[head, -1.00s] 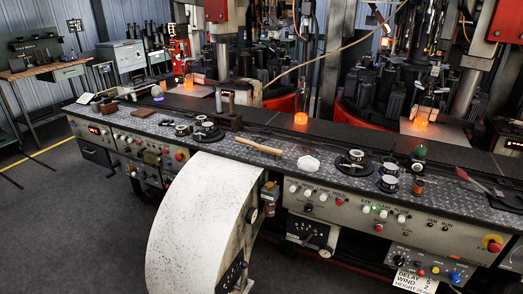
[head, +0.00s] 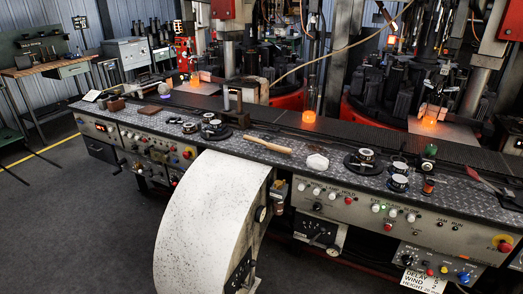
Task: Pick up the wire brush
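A tool with a pale wooden handle (head: 268,145) lies on the dark patterned top of the long console (head: 225,143), just left of a crumpled white cloth (head: 317,162). It may be the wire brush, but its bristles cannot be made out. A red-handled tool with a greyish end (head: 484,182) lies flat near the right end of the console top. I cannot tell for certain which of the two is the wire brush. Neither of my grippers is in view, and nothing is seen holding either tool.
Black round dishes with cups (head: 364,160) and a green-topped item (head: 430,152) stand between the tools. A dark block with an upright post (head: 236,112) stands behind the wooden handle. A large white curved guard (head: 205,220) juts out in front. Glowing orange glass (head: 308,116) stands behind. Floor at left is clear.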

